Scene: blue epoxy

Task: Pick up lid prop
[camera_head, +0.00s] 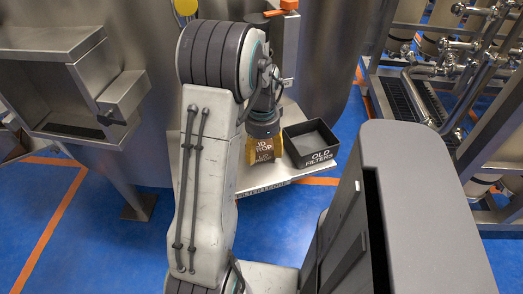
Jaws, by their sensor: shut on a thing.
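The lid prop (265,147) is a small brown and yellow piece with white lettering, part of which reads "PROP". It is at the grey shelf, left of the black tray, right under my gripper (264,138). My gripper points down from the dark wrist and is shut on the lid prop. The fingers are small and hard to make out, and the wrist hides the top of the prop. I cannot tell whether the prop touches the shelf or is a little above it.
A black open tray marked "OLD FILTERS" (311,144) stands on the grey shelf (268,180), close to the right of the prop. A large steel tank (333,60) rises behind. A steel cabinet (50,75) is at left, pipework (440,75) at right. Blue floor (110,215) is open at left.

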